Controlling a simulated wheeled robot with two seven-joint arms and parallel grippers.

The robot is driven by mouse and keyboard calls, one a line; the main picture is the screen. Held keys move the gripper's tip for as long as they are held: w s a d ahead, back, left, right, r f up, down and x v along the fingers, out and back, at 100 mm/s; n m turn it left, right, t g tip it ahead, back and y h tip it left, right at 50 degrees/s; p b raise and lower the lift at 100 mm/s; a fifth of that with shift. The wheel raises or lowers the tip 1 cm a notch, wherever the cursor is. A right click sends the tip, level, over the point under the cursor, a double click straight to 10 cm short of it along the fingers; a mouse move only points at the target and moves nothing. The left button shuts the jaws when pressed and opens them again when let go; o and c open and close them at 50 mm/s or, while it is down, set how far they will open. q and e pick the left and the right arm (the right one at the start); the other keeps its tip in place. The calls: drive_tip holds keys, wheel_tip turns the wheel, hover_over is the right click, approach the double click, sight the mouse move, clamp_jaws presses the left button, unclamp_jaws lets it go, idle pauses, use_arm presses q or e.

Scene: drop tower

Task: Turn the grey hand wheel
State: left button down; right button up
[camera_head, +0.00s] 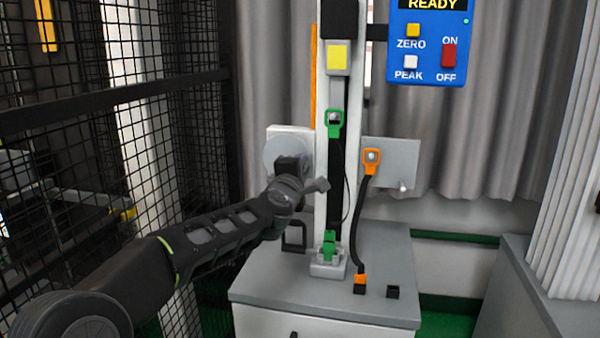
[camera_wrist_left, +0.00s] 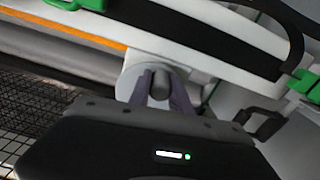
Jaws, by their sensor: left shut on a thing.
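The grey hand wheel (camera_head: 273,152) is a round disc on a white plate at the left side of the tower column. It also shows in the left wrist view (camera_wrist_left: 130,78), with a dark rounded knob (camera_wrist_left: 159,80) standing out from it. My left gripper (camera_head: 291,162) is in front of the wheel and covers its lower right part. In the left wrist view my left gripper's fingers (camera_wrist_left: 161,92) lie on either side of the knob and are shut on it. My right gripper is in neither view.
The tower column (camera_head: 350,100) stands on a grey cabinet (camera_head: 390,265). A green clip (camera_head: 334,120) and an orange-ended cable (camera_head: 371,158) are close by. A blue panel (camera_head: 430,55) hangs upper right. Black mesh fencing (camera_head: 130,60) borders my left arm.

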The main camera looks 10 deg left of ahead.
use_arm(q)
drive_tip(key=shift+r+n, duration=0.4)
drive_tip(key=c, duration=1.2)
unclamp_jaws()
drive_tip(key=shift+f, duration=0.1)
drive_tip(key=shift+s+f, duration=0.1)
drive_tip(key=shift+s, duration=0.45)
drive_tip(key=s, duration=0.3)
drive_tip(key=s+b, duration=0.1)
drive_tip(key=s, duration=0.2)
drive_tip(key=shift+s+a, duration=0.2)
drive_tip(key=shift+s, duration=0.1)
